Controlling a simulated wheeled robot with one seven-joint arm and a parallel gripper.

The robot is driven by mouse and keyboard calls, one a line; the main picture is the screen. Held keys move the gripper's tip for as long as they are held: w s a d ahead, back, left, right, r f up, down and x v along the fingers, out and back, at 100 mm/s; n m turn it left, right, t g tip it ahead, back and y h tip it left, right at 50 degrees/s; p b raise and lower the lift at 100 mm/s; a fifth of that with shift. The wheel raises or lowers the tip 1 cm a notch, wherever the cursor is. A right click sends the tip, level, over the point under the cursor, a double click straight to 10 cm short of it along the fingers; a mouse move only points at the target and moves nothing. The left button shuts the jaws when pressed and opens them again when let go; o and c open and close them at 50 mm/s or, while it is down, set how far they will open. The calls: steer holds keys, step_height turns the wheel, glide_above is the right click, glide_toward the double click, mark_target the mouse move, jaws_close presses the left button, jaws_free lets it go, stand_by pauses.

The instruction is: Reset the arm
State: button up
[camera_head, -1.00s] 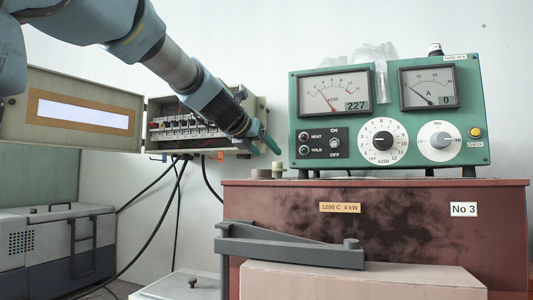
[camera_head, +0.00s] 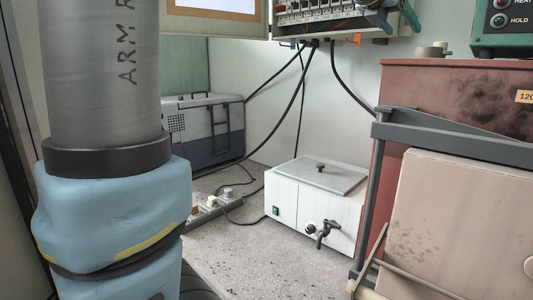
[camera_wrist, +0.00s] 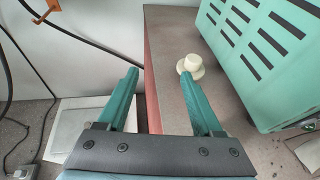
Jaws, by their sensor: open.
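My gripper (camera_wrist: 159,84) shows in the wrist view with its two teal fingers spread apart and nothing between them. The rest of the gripper is cut off there. In the wrist view the right finger's tip overlaps a cream round cap (camera_wrist: 190,64) on the furnace top; I cannot tell whether they touch. A large grey and blue link of my arm fills the left of the head view.
The red-brown furnace (camera_head: 440,95) with its grey latch bar stands at right. The green meter case (camera_wrist: 265,60) sits on it. A white bath (camera_head: 316,200) with a tap, a grey case (camera_head: 205,130) and a power strip (camera_head: 208,212) stand on the bench. Black cables hang from the box.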

steer(key=w+a+f+n+t+y, duration=0.1)
steer(key=w+a+f+n+y, duration=0.3)
steer(key=a+f+n, duration=0.8)
steer(key=w+a+f+n+t+y, duration=0.1)
steer(key=w+a+f+n+y, duration=0.3)
steer(key=a+f+n, duration=0.8)
steer(key=s+a+f+n+g+y, duration=0.2)
steer(key=s+a+f+n, duration=0.25)
steer(key=f+n, duration=0.3)
steer(key=s+a+f+n+g, duration=0.3)
steer(key=s+a+f+n, duration=0.1)
steer(key=s+f+n, duration=0.2)
steer(key=s+a+f+n+g+y, duration=0.1)
steer(key=s+a+f+n+g, duration=0.2)
steer(key=s+f+n, duration=0.3)
steer(key=s+n, duration=0.2)
steer(key=s, duration=0.2)
steer(key=shift+s+a+g, duration=0.25)
steer(key=shift+a+g, duration=0.15)
